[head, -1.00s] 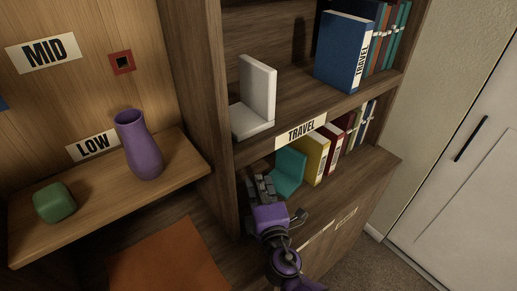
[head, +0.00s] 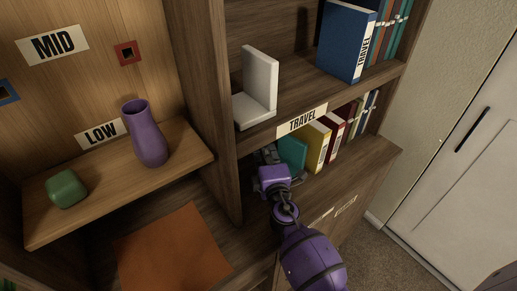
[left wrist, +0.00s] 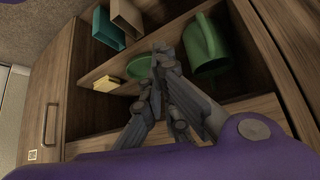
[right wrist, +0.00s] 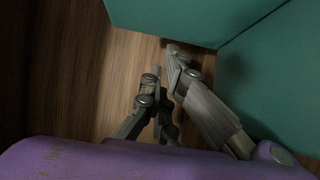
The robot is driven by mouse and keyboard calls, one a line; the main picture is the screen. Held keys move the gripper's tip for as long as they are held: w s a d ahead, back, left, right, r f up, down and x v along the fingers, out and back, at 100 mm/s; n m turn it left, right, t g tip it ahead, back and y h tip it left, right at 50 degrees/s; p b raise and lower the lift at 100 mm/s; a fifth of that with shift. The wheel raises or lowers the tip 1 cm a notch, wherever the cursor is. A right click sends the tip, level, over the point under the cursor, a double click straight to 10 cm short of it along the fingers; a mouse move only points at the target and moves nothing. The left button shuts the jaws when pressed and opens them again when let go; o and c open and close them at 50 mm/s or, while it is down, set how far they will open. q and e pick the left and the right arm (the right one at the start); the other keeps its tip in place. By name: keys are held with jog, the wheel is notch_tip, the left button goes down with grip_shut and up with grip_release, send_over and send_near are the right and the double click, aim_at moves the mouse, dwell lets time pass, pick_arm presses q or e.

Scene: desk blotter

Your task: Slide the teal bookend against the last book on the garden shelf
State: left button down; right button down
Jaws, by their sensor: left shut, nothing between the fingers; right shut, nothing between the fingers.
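The teal bookend (head: 293,152) stands on the shelf below the one labelled TRAVEL, at the left end of the book row. The yellow book (head: 318,149) stands just right of it; whether they touch I cannot tell. My right gripper (head: 266,153) is shut at the bookend's left side, and my arm hides its lower part. In the right wrist view, two teal faces of the bookend (right wrist: 275,75) fill the upper right; the shut fingers (right wrist: 168,60) are beside them, contact unclear. My left gripper (left wrist: 160,65) is shut and empty in the left wrist view.
A white bookend (head: 259,88) and blue book (head: 346,45) stand on the TRAVEL shelf above. A green mug (left wrist: 206,45) is near my left gripper. An upright divider (head: 208,105) stands left.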

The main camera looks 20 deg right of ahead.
jog(key=shift+s+d, duration=0.2)
jog(key=shift+s+d+f, duration=0.2)
jog(key=shift+s+d, duration=0.3)
jog(key=shift+d, duration=0.05)
jog(key=shift+s+d, duration=0.25)
jog(key=shift+r, duration=0.15)
jog(key=shift+w, duration=0.1)
